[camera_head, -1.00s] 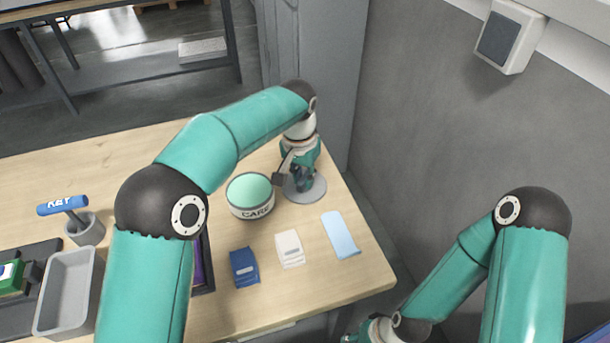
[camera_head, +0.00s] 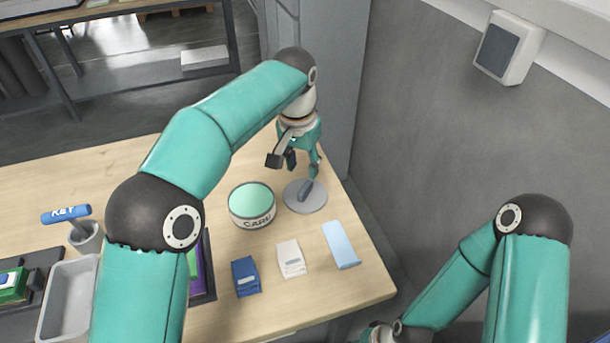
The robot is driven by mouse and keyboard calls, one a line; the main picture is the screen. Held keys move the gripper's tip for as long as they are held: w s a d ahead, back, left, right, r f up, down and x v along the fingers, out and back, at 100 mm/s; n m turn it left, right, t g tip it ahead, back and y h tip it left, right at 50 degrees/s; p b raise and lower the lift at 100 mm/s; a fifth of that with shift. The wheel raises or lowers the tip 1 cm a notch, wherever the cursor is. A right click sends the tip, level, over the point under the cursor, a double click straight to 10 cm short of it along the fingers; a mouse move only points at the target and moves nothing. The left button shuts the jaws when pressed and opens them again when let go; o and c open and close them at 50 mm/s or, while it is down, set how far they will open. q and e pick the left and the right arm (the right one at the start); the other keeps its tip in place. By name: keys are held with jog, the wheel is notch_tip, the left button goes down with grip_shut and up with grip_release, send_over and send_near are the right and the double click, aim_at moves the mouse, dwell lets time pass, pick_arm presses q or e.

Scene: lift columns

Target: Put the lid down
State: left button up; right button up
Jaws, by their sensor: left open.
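The round grey lid (camera_head: 314,204) lies flat on the table at the right, its dark upright handle (camera_head: 306,190) on top. A white tin marked with dark letters (camera_head: 252,213), its top mint green, stands just left of the lid, apart from it. My left gripper (camera_head: 295,164) is open and empty above the lid's handle, pointing down. The fingers are apart from the handle as far as I can see. My right arm comes in at the lower right, and its gripper is outside the picture.
Blue (camera_head: 246,276) and white (camera_head: 291,259) packets and a light blue cloth-like piece (camera_head: 341,245) lie in front. A grey wall rises beyond the table's right edge.

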pick_arm(q)
jog(key=r, duration=0.4)
jog(key=shift+s+a+p, duration=0.1)
jog(key=shift+s+p, duration=0.15)
jog(key=shift+p, duration=0.1)
